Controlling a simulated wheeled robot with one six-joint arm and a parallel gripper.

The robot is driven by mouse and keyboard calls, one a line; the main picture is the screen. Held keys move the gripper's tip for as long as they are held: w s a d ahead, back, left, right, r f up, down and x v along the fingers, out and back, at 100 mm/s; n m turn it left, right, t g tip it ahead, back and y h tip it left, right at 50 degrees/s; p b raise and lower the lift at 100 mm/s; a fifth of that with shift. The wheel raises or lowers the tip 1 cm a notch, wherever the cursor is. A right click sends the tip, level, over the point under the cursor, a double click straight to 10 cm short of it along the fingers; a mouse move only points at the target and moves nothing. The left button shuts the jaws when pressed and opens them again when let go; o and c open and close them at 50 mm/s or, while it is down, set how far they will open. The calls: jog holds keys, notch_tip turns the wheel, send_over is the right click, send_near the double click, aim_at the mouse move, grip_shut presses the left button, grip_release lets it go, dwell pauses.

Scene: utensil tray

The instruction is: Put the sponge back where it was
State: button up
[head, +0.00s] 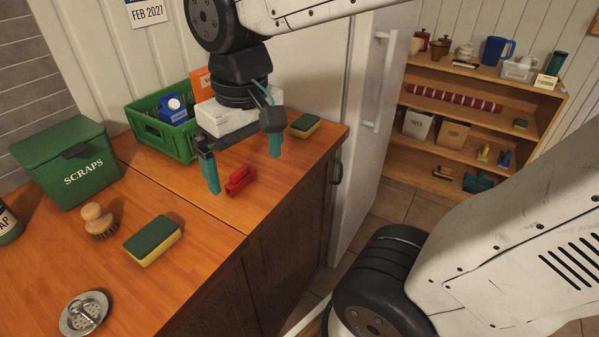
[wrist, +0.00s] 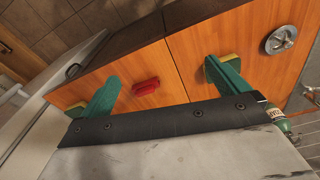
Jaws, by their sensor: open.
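One green-and-yellow sponge (head: 153,241) lies flat on the wooden counter at the front, between the brush and the counter's front edge. A second, similar sponge (head: 305,125) lies at the far right end of the counter. My gripper (head: 244,168) is open and empty above the counter, its teal fingers on either side of a small red object (head: 240,180), which lies on the counter. In the wrist view the red object (wrist: 146,86) shows between the spread fingers. Yellow edges of the sponges show there beside the fingers, which hide most of them.
A green scraps bin (head: 65,165), a brush (head: 97,220) and a metal strainer (head: 83,313) stand left on the counter. A green crate (head: 160,140) with cartons is against the wall. A shelf unit (head: 480,88) stands beyond the white fridge (head: 365,120).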

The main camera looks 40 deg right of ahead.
jog(key=s+d+f+m, duration=0.1)
jog(key=s+d, duration=0.3)
jog(key=s, duration=0.3)
jog(key=shift+s+d+f, duration=0.15)
jog(key=shift+s+d, duration=0.05)
jog(key=shift+d, duration=0.15)
jog(key=shift+t, duration=0.3)
dwell(0.7)
